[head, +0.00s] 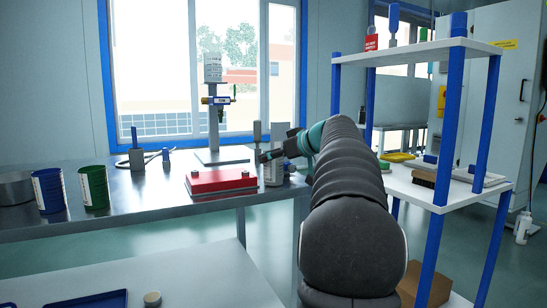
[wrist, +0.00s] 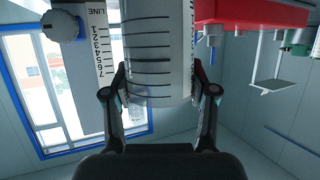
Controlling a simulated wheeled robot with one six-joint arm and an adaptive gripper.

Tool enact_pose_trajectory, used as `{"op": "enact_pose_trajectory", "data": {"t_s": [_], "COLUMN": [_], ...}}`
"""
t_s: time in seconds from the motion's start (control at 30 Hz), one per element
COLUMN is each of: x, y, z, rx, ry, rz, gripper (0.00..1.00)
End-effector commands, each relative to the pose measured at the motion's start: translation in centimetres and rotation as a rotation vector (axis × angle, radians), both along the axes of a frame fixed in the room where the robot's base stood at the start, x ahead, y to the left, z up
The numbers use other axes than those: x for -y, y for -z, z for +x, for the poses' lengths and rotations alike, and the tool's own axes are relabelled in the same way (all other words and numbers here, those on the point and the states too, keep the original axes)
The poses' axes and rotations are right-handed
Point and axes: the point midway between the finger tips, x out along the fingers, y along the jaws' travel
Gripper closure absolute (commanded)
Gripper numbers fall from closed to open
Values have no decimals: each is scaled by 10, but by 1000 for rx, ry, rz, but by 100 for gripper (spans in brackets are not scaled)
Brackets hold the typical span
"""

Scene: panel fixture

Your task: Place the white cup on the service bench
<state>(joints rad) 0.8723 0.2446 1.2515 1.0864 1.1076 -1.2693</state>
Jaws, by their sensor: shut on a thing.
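A white cup (wrist: 150,45) with black graduation lines stands between the two fingers of my gripper (wrist: 158,90) in the wrist view. The fingers are shut on its sides, and the cup's far end runs out of the frame. In the head view my gripper (head: 272,153) reaches over the right part of the steel bench (head: 150,196), just right of a red box. Pale objects overlap there, so I cannot tell the cup's outline or whether its base touches the bench top.
The red box (head: 220,181) is close by; it also shows in the wrist view (wrist: 250,12). A numbered white strip (wrist: 100,40) is left of the cup. Blue (head: 48,190) and green (head: 94,187) cans stand at left. A blue-posted shelf (head: 447,110) stands at right.

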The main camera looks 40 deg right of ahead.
Motion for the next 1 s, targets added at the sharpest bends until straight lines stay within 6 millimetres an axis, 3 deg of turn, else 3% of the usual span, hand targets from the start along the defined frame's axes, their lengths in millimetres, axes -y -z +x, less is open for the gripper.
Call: {"op": "enact_pose_trajectory", "data": {"t_s": [0.13,0.17,0.23,0.67,1.0], "x": [0,0,0,0,10], "y": [4,3,3,-3,-24], "z": [0,0,0,0,-55], "rx": [0,0,0,0,0], "ry": [0,0,0,0,4], "rz": [0,0,0,0,-2], "gripper": [78,35,18,18,18]}}
